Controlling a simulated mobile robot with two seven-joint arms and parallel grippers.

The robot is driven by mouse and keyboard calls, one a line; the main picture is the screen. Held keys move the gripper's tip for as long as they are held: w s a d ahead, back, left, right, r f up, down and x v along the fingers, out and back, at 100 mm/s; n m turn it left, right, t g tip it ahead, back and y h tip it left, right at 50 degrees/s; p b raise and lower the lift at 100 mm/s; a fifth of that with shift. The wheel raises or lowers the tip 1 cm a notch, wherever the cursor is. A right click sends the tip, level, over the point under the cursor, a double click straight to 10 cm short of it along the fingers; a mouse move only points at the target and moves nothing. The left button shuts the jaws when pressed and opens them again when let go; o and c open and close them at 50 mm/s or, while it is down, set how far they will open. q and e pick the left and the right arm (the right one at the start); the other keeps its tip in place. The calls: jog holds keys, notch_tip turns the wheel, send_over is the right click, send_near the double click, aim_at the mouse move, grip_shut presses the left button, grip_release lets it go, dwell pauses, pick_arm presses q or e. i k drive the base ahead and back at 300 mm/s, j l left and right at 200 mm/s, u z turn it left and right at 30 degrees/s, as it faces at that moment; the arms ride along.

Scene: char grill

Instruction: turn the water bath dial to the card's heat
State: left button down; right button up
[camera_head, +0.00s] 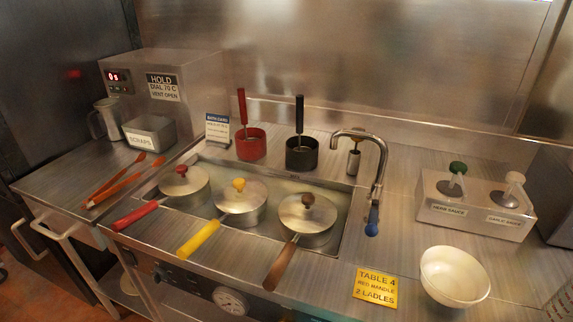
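The water bath (345,205) is a sunken steel basin holding three lidded pots. On its front panel, a round white-faced gauge or dial (231,300) shows at the bottom edge; its markings are too small to read. Dark fittings (162,273) sit to its left on the panel; I cannot tell whether one is the dial knob. A small upright card (217,129) with a blue header, seemingly "BATH CARD", stands behind the bath; its lower lines are unreadable. Neither gripper is in view.
Pot handles in red (135,214), yellow (198,237) and brown (280,266) project over the front edge, above the panel. A yellow "TABLE 4" card (375,288) and white bowl (454,276) lie right.

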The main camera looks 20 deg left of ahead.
aim_at(159, 275)
jog(key=u, duration=1.35)
